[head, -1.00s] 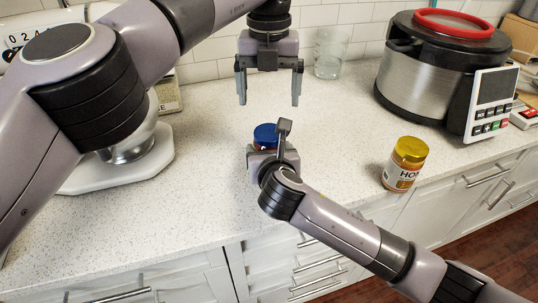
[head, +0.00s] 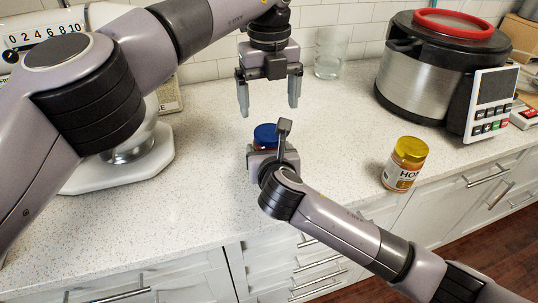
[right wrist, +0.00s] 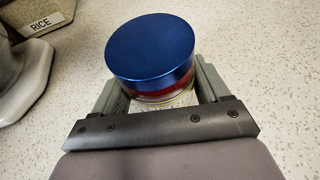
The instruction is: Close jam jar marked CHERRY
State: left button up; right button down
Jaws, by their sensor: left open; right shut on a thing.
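A jar with a blue lid (head: 265,135) stands upright on the counter. In the right wrist view the blue lid (right wrist: 151,48) sits on top, with a red band and glass below it; its label wording cannot be read. My right gripper (head: 268,160) is shut around the jar's body below the lid; its fingers flank the jar in the right wrist view (right wrist: 158,98). My left gripper (head: 268,106) is open and empty, pointing down above and behind the lid, apart from it. The jar's front is mostly hidden by my right gripper.
A yellow-lidded jar (head: 405,163) with a label starting "HO" stands to the right. A large steel cooker (head: 425,85) is at the back right, and a clear glass (head: 330,53) at the back. Counter (head: 200,200) around the jar is clear.

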aim_at(270, 132)
pick_arm(q)
notch_tip(270, 132, down, 6)
jog(key=shift+f, duration=0.25)
jog(key=c, duration=1.1)
jog(key=m, duration=0.4)
jog(key=shift+m, duration=0.3)
jog(key=m, duration=1.3)
jog(key=o, duration=1.2)
jog(key=shift+s+d, duration=0.1)
